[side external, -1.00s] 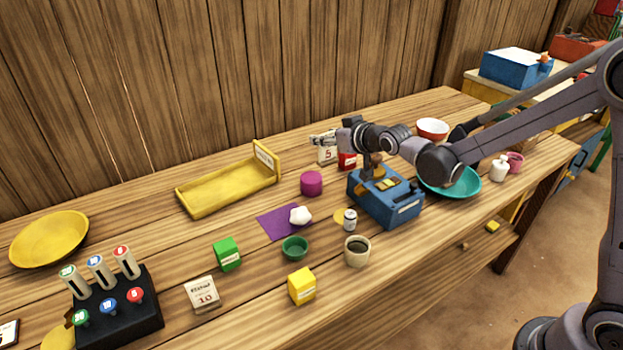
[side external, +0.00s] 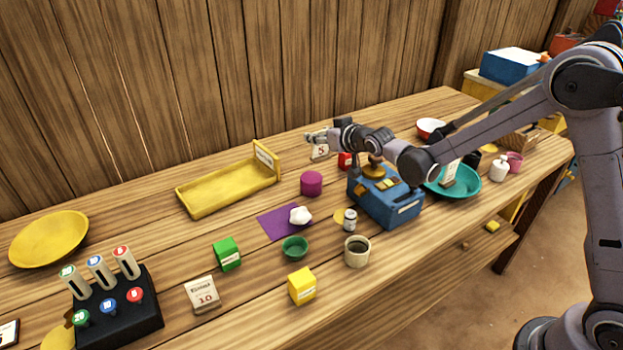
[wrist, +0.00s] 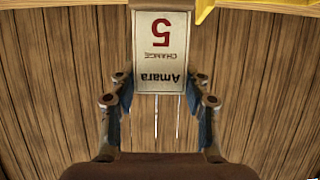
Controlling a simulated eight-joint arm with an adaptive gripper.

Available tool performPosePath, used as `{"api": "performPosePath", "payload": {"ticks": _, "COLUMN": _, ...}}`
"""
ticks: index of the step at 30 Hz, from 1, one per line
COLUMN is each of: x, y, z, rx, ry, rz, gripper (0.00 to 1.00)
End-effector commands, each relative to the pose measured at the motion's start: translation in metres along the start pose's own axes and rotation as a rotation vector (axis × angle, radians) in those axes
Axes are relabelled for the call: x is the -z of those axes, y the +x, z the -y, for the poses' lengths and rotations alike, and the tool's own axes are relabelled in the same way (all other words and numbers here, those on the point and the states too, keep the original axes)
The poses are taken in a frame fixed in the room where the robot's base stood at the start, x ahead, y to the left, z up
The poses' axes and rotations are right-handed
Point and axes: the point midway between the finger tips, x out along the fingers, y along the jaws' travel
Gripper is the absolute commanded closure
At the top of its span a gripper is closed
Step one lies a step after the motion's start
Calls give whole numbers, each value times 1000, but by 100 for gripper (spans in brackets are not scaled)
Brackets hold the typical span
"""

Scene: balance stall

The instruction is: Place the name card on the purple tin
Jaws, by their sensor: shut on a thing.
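A white name card (side external: 320,152) is held in my gripper (side external: 312,138), above the back part of the table in the side view. In the wrist view the card (wrist: 161,45) sits between the two fingers and reads "Amara", "CHANGE" and a red 5, upside down. The purple tin (side external: 311,184) is a short round tin standing on the table, in front of and a little left of the card in the side view. The card is apart from the tin. The tin's top looks bare. The tin is not visible in the wrist view.
A yellow tray (side external: 213,201) lies left of the tin. A blue box-shaped device (side external: 398,208) stands to the right, with a red box (side external: 345,160) behind. A purple mat (side external: 272,221) with a white lump (side external: 300,215) lies in front. Another card (side external: 204,294) stands near the front edge.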

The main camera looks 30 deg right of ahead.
Motion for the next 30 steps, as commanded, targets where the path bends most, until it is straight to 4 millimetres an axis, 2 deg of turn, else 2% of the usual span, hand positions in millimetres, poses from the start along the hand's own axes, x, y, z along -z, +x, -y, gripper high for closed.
{"api": "performPosePath", "payload": {"ticks": 3, "x": -6, "y": 11, "z": 15, "rx": 2, "ry": 0, "rz": 0, "gripper": 89}}
{"api": "performPosePath", "payload": {"ticks": 7, "x": -10, "y": 16, "z": 22, "rx": 0, "ry": -1, "rz": 0, "gripper": 89}}
{"api": "performPosePath", "payload": {"ticks": 18, "x": -45, "y": 31, "z": 22, "rx": 0, "ry": 0, "rz": 0, "gripper": 89}}
{"api": "performPosePath", "payload": {"ticks": 30, "x": -50, "y": 32, "z": 22, "rx": -1, "ry": 0, "rz": 0, "gripper": 89}}
